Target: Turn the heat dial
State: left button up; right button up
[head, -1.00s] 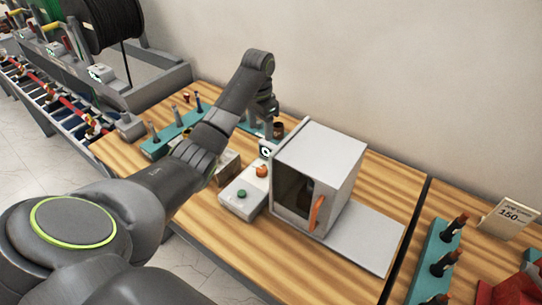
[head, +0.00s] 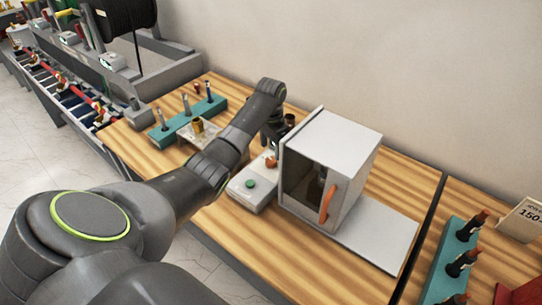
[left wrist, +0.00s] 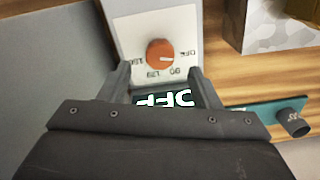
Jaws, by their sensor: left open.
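The orange heat dial (head: 271,162) sits on the white control box (head: 240,190) beside the oven. In the left wrist view the round dial (left wrist: 160,52) has a pale pointer mark and printed numbers around it. A dark display (left wrist: 178,98) reads OFF, upside down. My left gripper (head: 271,148) is above the dial end of the box, and the arm partly hides it. In the left wrist view its two open fingers (left wrist: 157,75) lie to either side, just below the dial in the picture. They hold nothing. My right gripper is out of view.
The white oven (head: 345,145) with an orange handle (head: 327,203) stands close to the right of my gripper. A green button (head: 250,184) is on the box front. A teal rack (head: 175,130) with several pins is behind left. Wooden table surrounds them.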

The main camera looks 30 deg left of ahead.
aim_at(271, 160)
pick_arm(q)
jog(key=shift+f, duration=2.4)
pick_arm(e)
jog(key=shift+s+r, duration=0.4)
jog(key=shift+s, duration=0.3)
pick_arm(q)
jog(key=c, duration=1)
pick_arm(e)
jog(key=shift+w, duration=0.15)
